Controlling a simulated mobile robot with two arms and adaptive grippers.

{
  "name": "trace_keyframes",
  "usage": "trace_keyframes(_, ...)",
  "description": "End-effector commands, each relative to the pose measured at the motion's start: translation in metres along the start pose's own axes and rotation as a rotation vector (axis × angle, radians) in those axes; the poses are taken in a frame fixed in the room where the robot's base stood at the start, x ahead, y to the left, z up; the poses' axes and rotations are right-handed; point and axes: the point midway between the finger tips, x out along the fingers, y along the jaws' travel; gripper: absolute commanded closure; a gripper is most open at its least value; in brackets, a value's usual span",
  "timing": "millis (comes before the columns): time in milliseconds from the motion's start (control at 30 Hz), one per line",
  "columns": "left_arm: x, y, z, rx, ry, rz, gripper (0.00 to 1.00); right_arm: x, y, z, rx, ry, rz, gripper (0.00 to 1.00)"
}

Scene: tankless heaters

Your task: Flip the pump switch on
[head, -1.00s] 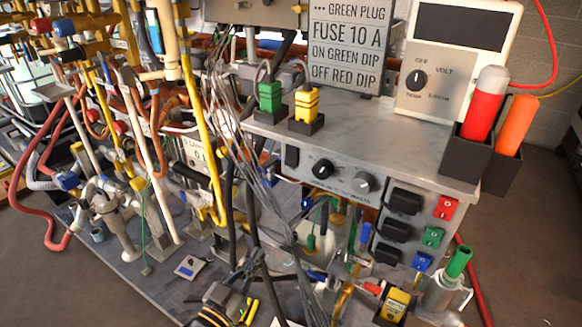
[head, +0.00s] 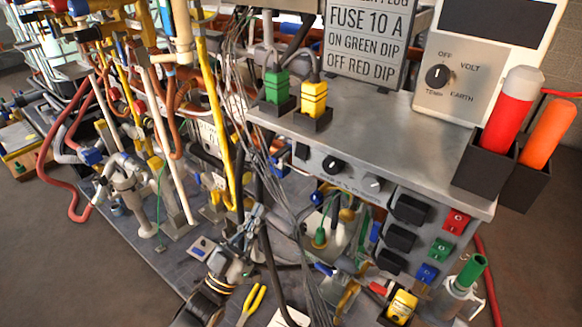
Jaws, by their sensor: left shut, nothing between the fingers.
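A red rocker switch (head: 456,222), a green one (head: 441,250) and a blue one (head: 427,275) sit in a slanted row on the right front of the grey console (head: 385,150). Their markings are too small to read, so I cannot tell which is the pump switch, or its position. A small dark block (head: 301,152) sits at the left end of the console's front. My left gripper (head: 258,210) is shut and empty, pointing up, left of and below the console front, apart from the coloured switches. My right gripper is not in view.
Black blocks (head: 410,209) stand beside the coloured switches. Two knobs (head: 333,166) are on the console front. Grey cables (head: 278,190) hang close to my left gripper. Pipes (head: 215,110) crowd the left. Yellow-handled pliers (head: 252,302) lie on the bench below.

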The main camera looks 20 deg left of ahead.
Motion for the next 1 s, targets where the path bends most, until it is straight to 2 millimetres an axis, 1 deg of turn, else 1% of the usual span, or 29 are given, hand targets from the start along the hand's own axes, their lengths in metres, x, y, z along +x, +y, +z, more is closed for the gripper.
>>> trace_keyframes(167, 0.027, 0.000, -0.002, 0.000, 0.005, 0.001, 1.00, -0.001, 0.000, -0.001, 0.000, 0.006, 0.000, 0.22)
trace_keyframes(500, 0.099, 0.000, -0.001, -0.001, 0.004, 0.000, 1.00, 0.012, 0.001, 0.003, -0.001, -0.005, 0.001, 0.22)
trace_keyframes(533, 0.102, 0.000, 0.004, -0.001, 0.001, -0.001, 1.00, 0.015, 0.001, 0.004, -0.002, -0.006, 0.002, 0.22)
trace_keyframes(600, 0.109, 0.000, 0.014, -0.001, 0.000, -0.001, 1.00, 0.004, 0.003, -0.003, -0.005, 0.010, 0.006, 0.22)
trace_keyframes(700, 0.117, 0.000, 0.021, 0.000, 0.000, 0.000, 1.00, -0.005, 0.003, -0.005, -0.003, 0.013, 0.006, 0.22)
trace_keyframes(800, 0.122, 0.000, 0.027, -0.001, -0.001, 0.000, 1.00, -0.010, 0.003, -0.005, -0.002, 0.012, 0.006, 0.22)
trace_keyframes(1000, 0.125, 0.000, 0.029, 0.000, 0.000, 0.000, 1.00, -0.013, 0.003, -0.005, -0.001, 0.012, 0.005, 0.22)
